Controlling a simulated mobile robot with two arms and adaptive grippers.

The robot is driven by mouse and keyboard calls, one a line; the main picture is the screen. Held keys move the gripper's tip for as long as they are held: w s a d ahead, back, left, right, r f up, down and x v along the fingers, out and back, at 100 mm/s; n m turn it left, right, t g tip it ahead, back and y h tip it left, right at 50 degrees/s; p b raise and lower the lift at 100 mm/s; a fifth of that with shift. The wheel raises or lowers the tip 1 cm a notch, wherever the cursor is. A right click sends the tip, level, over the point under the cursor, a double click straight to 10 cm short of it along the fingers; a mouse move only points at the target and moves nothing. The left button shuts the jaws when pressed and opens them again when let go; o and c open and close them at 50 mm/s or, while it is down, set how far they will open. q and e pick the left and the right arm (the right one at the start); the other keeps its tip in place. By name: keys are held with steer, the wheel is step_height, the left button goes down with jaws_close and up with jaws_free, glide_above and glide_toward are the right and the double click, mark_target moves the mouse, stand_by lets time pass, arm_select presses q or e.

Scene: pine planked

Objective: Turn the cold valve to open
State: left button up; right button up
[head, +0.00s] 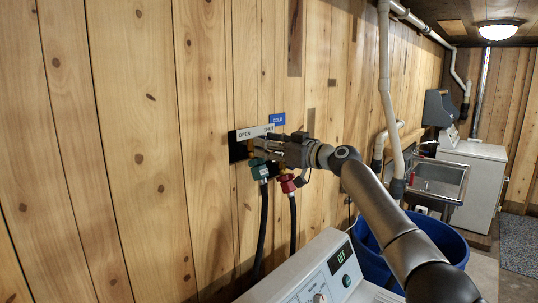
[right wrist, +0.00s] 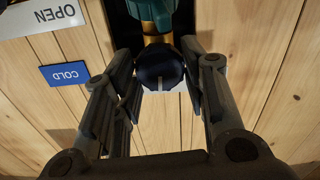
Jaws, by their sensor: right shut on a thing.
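The cold valve shows in the right wrist view as a dark round knob (right wrist: 160,70) with a pale line on it, on a brass body below a green hose connector (right wrist: 150,14). My right gripper (right wrist: 163,80) has its two fingers on either side of the knob and is shut on it. In the head view my right gripper (head: 262,148) reaches the wall from the right and hides the knob. The blue COLD sign (head: 277,119) and the white OPEN/SHUT label (head: 255,132) are just above. The green connector (head: 259,169) is below. My left gripper is out of view.
A red connector (head: 287,184) with a black hose hangs close under my right gripper. A white machine (head: 320,275) with an OFF display stands below. A blue tub (head: 440,240), a sink (head: 438,180) and white pipes are to the right. The wall at left is bare.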

steer(key=shift+n, duration=0.8)
steer(key=o, duration=1)
steer(key=shift+s+d, duration=0.1)
steer(key=v, duration=1.1)
steer(key=shift+s+d, duration=0.25)
steer(key=shift+s, duration=0.05)
